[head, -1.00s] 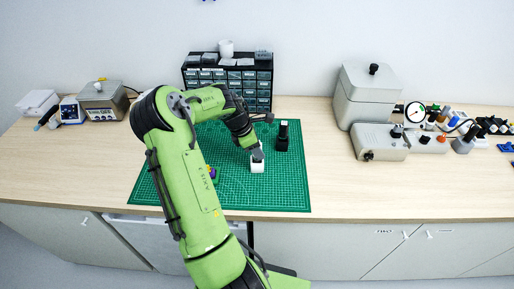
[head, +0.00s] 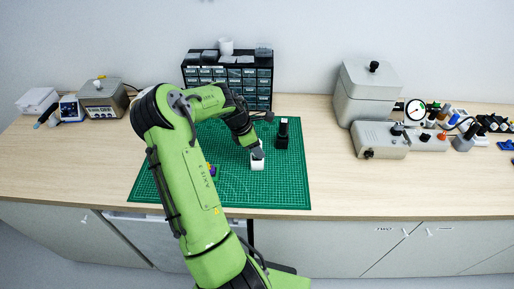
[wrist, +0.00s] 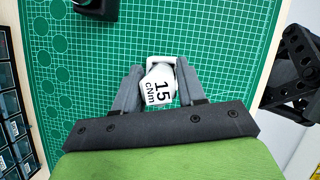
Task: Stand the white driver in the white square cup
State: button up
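The white driver (wrist: 157,88), marked "15 cNm" on its end, is between the two grey fingers of my gripper (wrist: 159,86) in the wrist view. The fingers lie against its sides, so my gripper looks shut on it. The white square cup (wrist: 161,60) shows just beyond and under the driver. In the head view the cup (head: 257,164) stands on the green mat, directly below my gripper (head: 257,154). The driver's lower part is hidden, so I cannot tell how deep it sits in the cup.
A black holder (head: 282,142) stands on the green mat (head: 290,190) right of the cup. A small purple and yellow thing (head: 212,171) is partly behind my arm. A drawer cabinet (head: 264,88) stands behind. The mat's front right is clear.

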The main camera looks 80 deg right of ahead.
jog(key=o, duration=0.4)
jog(key=p+v, duration=0.1)
jog(key=v, duration=1.4)
jog(key=shift+r+p, duration=0.3)
jog(key=shift+r, duration=0.05)
jog(key=shift+w, duration=0.1)
